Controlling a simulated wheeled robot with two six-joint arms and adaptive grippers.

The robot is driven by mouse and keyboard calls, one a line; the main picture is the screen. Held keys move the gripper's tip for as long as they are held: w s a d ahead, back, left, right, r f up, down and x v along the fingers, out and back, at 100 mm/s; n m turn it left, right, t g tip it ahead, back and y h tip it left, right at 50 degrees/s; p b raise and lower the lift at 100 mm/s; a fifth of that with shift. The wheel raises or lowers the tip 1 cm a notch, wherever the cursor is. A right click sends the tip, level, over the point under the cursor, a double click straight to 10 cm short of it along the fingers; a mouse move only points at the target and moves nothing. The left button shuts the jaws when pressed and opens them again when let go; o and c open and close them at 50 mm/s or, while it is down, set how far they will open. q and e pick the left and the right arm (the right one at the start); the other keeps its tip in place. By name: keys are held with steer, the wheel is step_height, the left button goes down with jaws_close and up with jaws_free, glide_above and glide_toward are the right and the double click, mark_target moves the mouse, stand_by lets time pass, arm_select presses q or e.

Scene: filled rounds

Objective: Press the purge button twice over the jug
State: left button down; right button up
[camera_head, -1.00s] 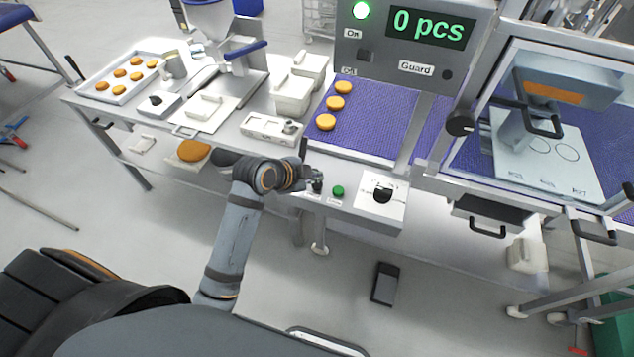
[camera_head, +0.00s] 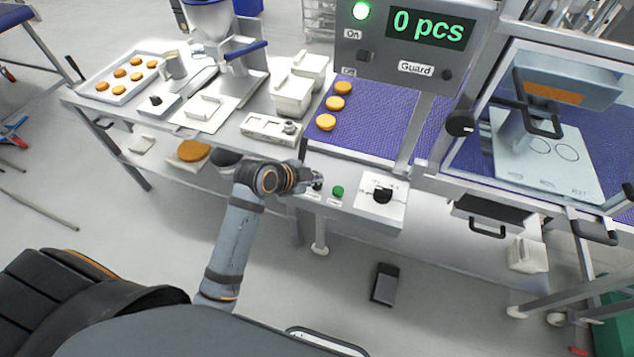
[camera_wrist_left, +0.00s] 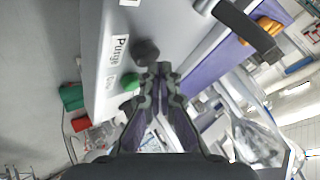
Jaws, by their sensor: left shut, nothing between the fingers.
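The dark round purge button (camera_wrist_left: 146,52) sits on the grey front panel beside its "Purge" label in the left wrist view. In the head view the button (camera_head: 317,186) is partly hidden by my left gripper (camera_head: 316,178). The gripper is shut and empty. Its fingertips (camera_wrist_left: 162,68) are close beside the button; I cannot tell whether they touch it. A green button (camera_head: 338,191) is to the right of the purge button. A pale grey jug-like vessel (camera_head: 175,65) stands at the back left, away from the gripper. My right gripper is out of view.
A white dial plate (camera_head: 381,197) is right of the buttons. A purple belt (camera_head: 372,122) carries several orange rounds behind them. A control box (camera_head: 412,45) reads "0 pcs" with a lit green lamp. White tubs (camera_head: 293,95) stand left of the belt. A guarded press is at right.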

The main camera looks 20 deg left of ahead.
arm_select(q)
steer(key=shift+f, duration=0.6)
stand_by(0.7)
steer(key=shift+r, duration=0.1)
steer(key=shift+r+p, duration=0.9)
steer(key=shift+p, duration=0.1)
step_height(320, 180, up, 5)
steer(key=p, duration=0.5)
steer(key=shift+r, duration=0.1)
stand_by(0.6)
